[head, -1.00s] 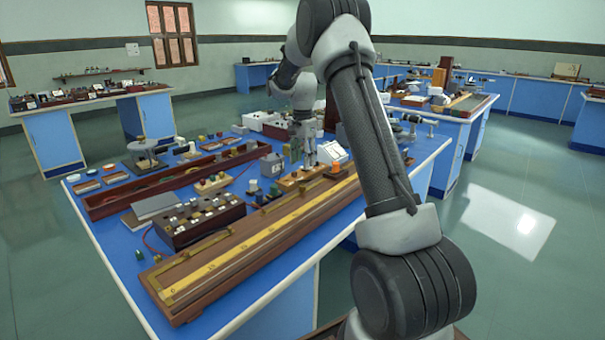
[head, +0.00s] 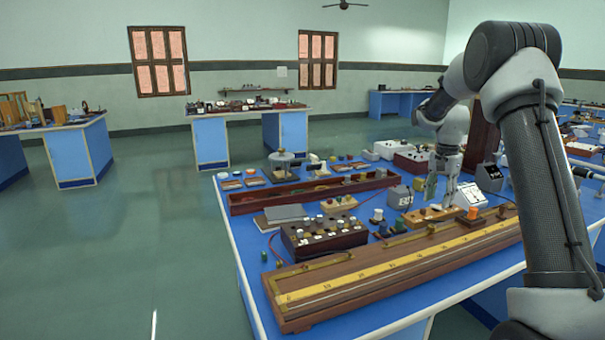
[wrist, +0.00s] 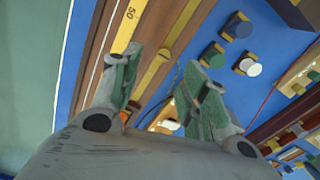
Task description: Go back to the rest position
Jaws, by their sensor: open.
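My gripper (head: 441,192) hangs over the blue bench (head: 350,322), above the far right part of the long wooden wire board with a yellow scale (head: 400,258). In the wrist view my gripper (wrist: 160,85) shows two green-grey fingers spread apart with nothing between them. The wooden board with its scale (wrist: 118,45) lies below and beyond the fingers. A small wooden block with knobs (head: 432,215) stands just under the gripper in the head view; I cannot tell the exact gap.
A dark resistance box (head: 325,238), a long red-brown tray (head: 310,192) and a grey meter (head: 399,196) crowd the bench. A dark upright box (head: 482,135) stands behind the gripper. Open green floor (head: 150,235) lies to the left, with another bench (head: 210,143) behind.

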